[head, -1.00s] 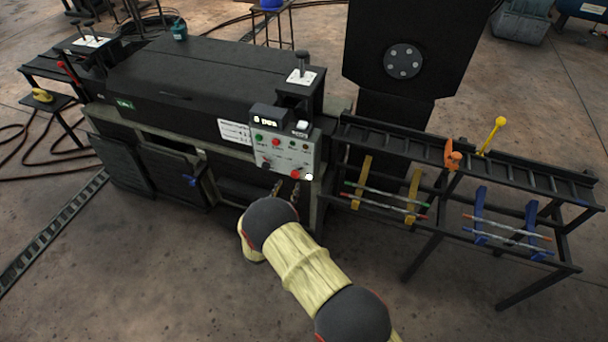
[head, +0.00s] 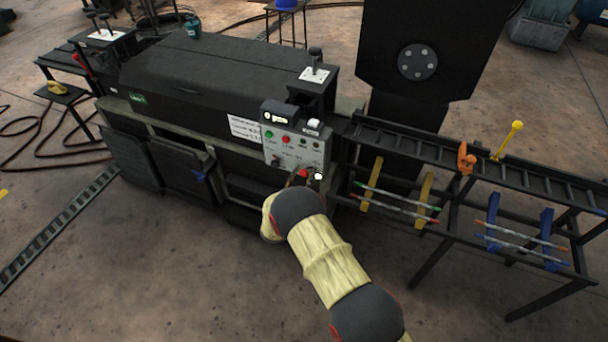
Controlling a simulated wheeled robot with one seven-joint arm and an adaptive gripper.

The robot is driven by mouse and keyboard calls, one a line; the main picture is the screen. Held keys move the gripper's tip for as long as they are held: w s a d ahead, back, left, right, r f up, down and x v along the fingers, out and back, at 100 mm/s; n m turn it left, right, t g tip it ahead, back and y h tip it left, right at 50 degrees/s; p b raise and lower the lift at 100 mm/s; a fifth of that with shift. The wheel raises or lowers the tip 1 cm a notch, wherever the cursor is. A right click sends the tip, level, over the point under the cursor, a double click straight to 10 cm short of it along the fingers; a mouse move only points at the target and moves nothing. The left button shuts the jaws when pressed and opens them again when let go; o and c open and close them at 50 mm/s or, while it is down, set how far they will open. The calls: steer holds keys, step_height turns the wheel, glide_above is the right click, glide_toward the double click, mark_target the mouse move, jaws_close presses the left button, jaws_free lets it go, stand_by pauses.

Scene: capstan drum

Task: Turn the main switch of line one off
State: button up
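The grey control panel (head: 297,150) is on the front of the long black machine (head: 200,75). It has a green button (head: 269,134), a red button (head: 286,139) and small switches. A red knob (head: 304,173) is at its lower edge, beside a white round spot (head: 318,176). The labels are too small to read, so I cannot tell which control is the main switch of line one. My gripper (head: 294,180) is at the panel's lower edge, close to the red knob. My own wrist mostly hides it; contact and finger opening cannot be made out.
A black rack (head: 440,148) with an orange clamp (head: 466,160) and a yellow-knobbed lever (head: 516,127) extends to the right of the panel. A lever on a white plate (head: 314,74) stands above the panel. The floor in front is mostly clear.

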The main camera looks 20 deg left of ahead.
steer(key=c, duration=0.9)
steer(key=shift+n, duration=0.3)
steer(key=shift+c, duration=0.2)
steer(key=n, duration=0.3)
steer(key=shift+n, duration=0.3)
steer(key=n, duration=0.4)
steer(key=shift+n, duration=0.3)
steer(key=n, duration=0.4)
steer(key=shift+r+n, duration=0.1)
steer(key=shift+n, duration=2.4)
steer(key=o, duration=1.1)
